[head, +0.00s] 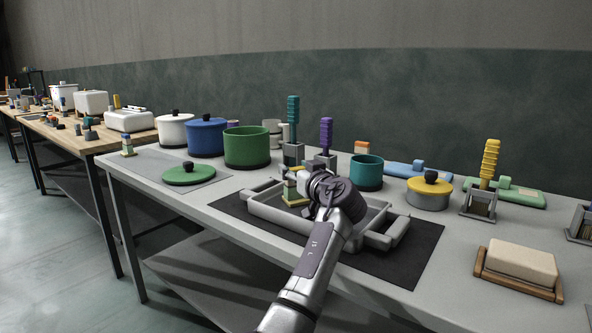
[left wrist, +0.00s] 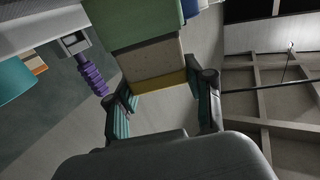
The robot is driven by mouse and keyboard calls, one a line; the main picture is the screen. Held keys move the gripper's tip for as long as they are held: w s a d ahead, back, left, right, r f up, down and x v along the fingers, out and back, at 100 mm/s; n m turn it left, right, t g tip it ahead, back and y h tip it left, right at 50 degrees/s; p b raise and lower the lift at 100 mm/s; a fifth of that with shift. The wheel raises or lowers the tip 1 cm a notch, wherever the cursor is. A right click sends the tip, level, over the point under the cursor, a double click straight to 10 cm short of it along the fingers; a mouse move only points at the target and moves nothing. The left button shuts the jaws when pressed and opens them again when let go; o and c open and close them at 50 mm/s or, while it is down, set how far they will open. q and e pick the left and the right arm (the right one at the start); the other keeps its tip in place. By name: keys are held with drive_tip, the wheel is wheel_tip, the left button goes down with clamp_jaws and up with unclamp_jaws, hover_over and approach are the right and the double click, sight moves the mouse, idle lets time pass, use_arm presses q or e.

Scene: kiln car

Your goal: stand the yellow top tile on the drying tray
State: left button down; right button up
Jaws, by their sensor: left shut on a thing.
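A grey tray with raised walls and handles (head: 275,220) sits on a dark mat; I take it for the drying tray. In the left wrist view, my left gripper (left wrist: 163,112) is shut on the yellow tile (left wrist: 160,83). My right gripper is out of view.
Green (head: 247,147) and blue (head: 206,137) pots stand behind left, and a teal pot (head: 366,172) behind right. Purple-handled (head: 326,134) and teal-handled (head: 293,118) tools stand close behind the tray. A soap-like block (head: 522,260) lies front right. Bare mat shows right of the tray.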

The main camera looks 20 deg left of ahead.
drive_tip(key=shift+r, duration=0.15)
use_arm(q)
drive_tip(key=shift+c, duration=1.7)
unclamp_jaws()
drive_tip(key=shift+s+d, duration=0.1)
drive_tip(key=shift+d, duration=0.05)
drive_tip(key=shift+s+d+f, duration=0.1)
drive_tip(key=shift+s+d, duration=0.2)
drive_tip(key=shift+d, duration=0.05)
drive_tip(key=shift+s+d, duration=0.1)
drive_tip(key=shift+s, duration=0.1)
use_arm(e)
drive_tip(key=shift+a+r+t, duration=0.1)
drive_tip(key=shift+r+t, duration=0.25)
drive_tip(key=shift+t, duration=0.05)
use_arm(q)
drive_tip(key=shift+w, duration=0.1)
drive_tip(key=shift+w+a, duration=0.3)
drive_tip(key=shift+a, duration=0.15)
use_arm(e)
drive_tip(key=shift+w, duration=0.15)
